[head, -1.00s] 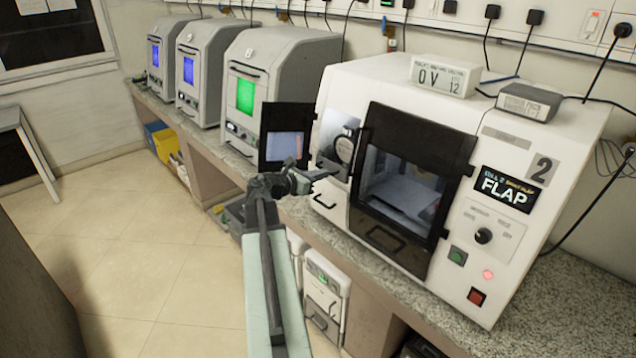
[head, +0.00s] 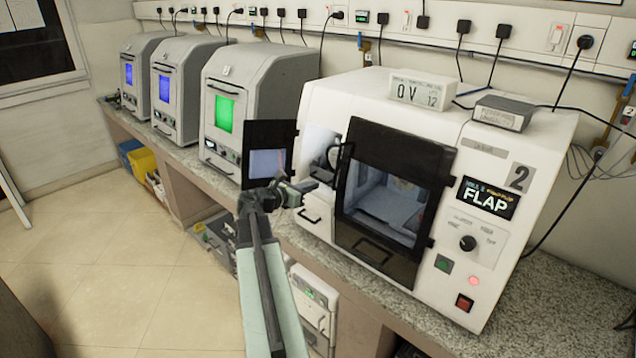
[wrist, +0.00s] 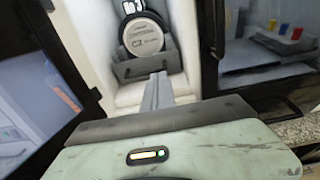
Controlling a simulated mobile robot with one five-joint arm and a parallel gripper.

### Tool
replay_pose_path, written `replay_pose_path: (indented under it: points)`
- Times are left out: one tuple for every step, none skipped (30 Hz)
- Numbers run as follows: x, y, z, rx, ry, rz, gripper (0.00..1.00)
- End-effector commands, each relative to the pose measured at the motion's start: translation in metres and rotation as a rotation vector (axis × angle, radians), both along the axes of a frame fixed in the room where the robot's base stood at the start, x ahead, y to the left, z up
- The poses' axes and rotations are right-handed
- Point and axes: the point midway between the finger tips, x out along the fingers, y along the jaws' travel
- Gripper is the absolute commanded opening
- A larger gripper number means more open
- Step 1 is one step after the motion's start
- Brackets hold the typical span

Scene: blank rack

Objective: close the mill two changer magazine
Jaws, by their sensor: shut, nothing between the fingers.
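Mill two (head: 492,245) is the white machine with a "2" label and a display reading FLAP. On its left front, a small compartment (head: 318,143) is open, with its black-framed door (head: 270,133) swung out to the left. In the wrist view, a round disc marked C2 (wrist: 146,37) sits upright in a dark grey holder (wrist: 148,66) inside the white compartment. The open door (wrist: 40,80) shows at the left. My gripper (head: 314,185) is shut and empty in front of the compartment, its fingers (wrist: 157,80) pointing toward the holder. I cannot tell whether they touch.
The mill's dark main door (head: 395,190) is just right of my gripper and is shut. A small handle (head: 310,216) is below the compartment. Three grey machines (head: 262,85) stand along the bench to the left. Floor (head: 100,270) at the left is clear.

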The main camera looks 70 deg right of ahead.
Motion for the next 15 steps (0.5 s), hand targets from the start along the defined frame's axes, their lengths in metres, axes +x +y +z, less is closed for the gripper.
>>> replay_pose_path:
  points:
    - [0.004, 0.017, 0.007, 0.001, 0.0, 0.004, 0.0]
    - [0.006, 0.025, 0.008, 0.001, 0.0, 0.003, 0.0]
    - [0.01, 0.036, 0.01, 0.001, 0.0, 0.003, 0.0]
    - [0.013, 0.043, 0.012, 0.002, 0.0, 0.003, 0.0]
    - [0.014, 0.05, 0.013, 0.002, 0.0, 0.002, 0.0]
    - [0.018, 0.059, 0.015, 0.002, 0.0, 0.003, 0.0]
    - [0.02, 0.064, 0.016, 0.002, -0.001, 0.001, 0.0]
    - [0.022, 0.07, 0.017, 0.002, -0.001, 0.001, 0.0]
    - [0.024, 0.076, 0.018, 0.002, -0.001, 0.001, 0.0]
    - [0.025, 0.08, 0.019, 0.002, -0.002, 0.0, 0.0]
    - [0.026, 0.083, 0.019, 0.002, -0.001, -0.001, 0.0]
    - [0.028, 0.087, 0.019, 0.003, -0.002, -0.001, 0.0]
    - [0.029, 0.089, 0.02, 0.003, -0.002, -0.001, 0.0]
    - [0.029, 0.09, 0.02, 0.003, -0.002, -0.001, 0.0]
    - [0.03, 0.092, 0.02, 0.003, -0.002, -0.002, 0.0]
